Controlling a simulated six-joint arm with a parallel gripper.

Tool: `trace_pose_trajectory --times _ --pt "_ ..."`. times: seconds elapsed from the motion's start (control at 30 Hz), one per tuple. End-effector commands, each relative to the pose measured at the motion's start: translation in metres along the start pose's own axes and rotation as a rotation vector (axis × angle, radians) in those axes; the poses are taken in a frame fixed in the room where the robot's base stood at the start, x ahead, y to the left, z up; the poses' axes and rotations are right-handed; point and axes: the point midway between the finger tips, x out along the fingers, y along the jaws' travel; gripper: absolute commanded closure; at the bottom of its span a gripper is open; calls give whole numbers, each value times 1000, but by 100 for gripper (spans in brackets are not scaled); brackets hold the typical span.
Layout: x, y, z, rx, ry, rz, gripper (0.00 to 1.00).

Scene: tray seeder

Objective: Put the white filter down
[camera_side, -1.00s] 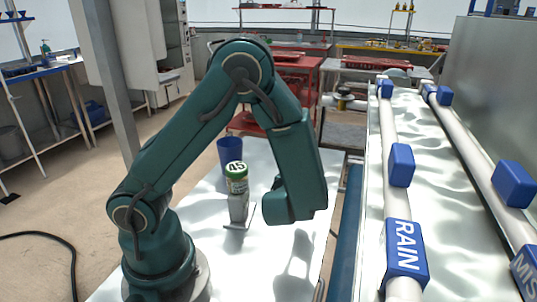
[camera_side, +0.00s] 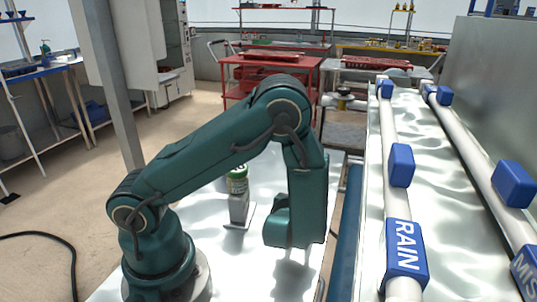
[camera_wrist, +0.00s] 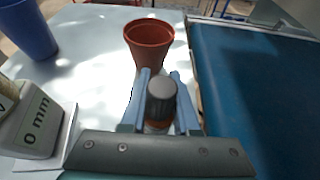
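I cannot pick out a white filter with certainty in either view. In the wrist view, the two pale blue fingers of my gripper (camera_wrist: 162,77) stand on either side of a small dark grey capped object (camera_wrist: 162,88). Orange-brown shows under its cap. Whether both fingers touch it is not clear. In the side view, my gripper's wrist end (camera_side: 287,222) is low over the right part of the white table (camera_side: 210,262). The fingers are hidden there by my own arm.
A brown pot (camera_wrist: 149,37) stands beyond the fingertips. A blue cup (camera_wrist: 27,28) is at upper left. A scale reading 0 mm (camera_wrist: 40,128) carries a green-lidded jar (camera_side: 238,180). A blue conveyor (camera_wrist: 255,85) runs along the right. Pipes with a RAIN block (camera_side: 406,250) lie beyond it.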

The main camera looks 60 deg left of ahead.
Motion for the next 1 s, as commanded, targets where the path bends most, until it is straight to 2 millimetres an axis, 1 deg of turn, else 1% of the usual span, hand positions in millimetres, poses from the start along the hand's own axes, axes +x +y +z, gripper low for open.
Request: trace_pose_trajectory --times 0.03,0.07,0.1,0.37,0.5,0.67,1.0 --pt "0 0 0 1 1 0 55" --pt "0 0 0 0 1 0 44" --pt "0 0 0 0 1 0 41" --pt "0 0 0 0 0 0 41" --pt "-2 0 4 -3 -1 -1 41" --pt "-23 -2 3 1 0 -8 41" --pt "-84 -2 3 -1 -1 -9 41"
